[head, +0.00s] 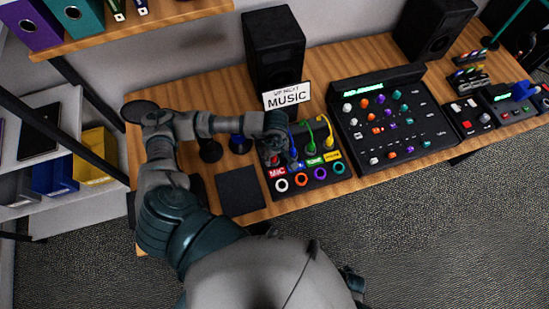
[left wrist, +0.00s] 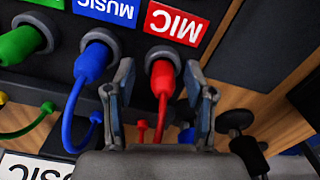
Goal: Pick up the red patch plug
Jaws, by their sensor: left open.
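The red patch plug (left wrist: 162,82) sits in a socket beside the red MIC label, with its red cable hanging from it in the left wrist view. My left gripper (left wrist: 160,90) is open, with one finger on each side of the red plug. I cannot tell whether either finger touches it. In the head view my left gripper (head: 274,138) is over the left end of the patch panel (head: 310,183) and hides most of the red plug. My right gripper cannot be made out.
A blue plug (left wrist: 93,62) sits close beside the left finger, and a green plug (left wrist: 22,43) lies beyond it. A MUSIC sign (head: 287,96) stands behind the panel. A mixer (head: 385,145) is to the right, and a dark pad (head: 240,190) lies left.

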